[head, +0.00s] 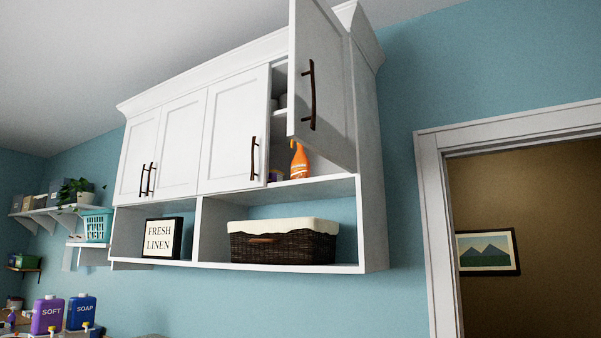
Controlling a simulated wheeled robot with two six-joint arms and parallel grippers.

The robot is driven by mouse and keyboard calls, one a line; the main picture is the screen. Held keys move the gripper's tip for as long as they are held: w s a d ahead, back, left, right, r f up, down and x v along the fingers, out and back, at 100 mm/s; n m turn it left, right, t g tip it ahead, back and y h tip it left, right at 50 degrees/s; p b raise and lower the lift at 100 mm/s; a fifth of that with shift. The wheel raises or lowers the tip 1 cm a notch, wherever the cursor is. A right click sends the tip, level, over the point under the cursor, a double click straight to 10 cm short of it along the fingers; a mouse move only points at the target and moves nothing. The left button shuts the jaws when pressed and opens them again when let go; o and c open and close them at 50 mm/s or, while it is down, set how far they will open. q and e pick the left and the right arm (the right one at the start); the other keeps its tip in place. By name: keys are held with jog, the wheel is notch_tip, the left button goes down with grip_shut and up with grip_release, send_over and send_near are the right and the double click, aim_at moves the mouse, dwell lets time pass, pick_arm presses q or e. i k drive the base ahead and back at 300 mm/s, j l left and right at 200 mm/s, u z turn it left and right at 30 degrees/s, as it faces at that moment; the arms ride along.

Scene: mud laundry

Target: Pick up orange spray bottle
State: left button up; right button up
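An orange spray bottle (299,161) stands upright on the bottom shelf inside the white wall cabinet, in the head view. It shows through the opening of the rightmost cabinet door (326,95), which is swung open. The door's lower edge is close to the bottle in the picture. A small dark purple item (275,175) sits to the left of the bottle, partly hidden by the neighbouring shut door. Neither of my grippers is in view.
Below the cabinet, an open shelf holds a dark wicker basket (283,242) and a "FRESH LINEN" sign (163,238). Purple SOFT (47,316) and blue SOAP (81,312) containers stand at lower left. A doorway frame (432,220) is at right.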

aim_at(300, 163)
jog(key=i+l, duration=1)
jog(key=l, duration=0.2)
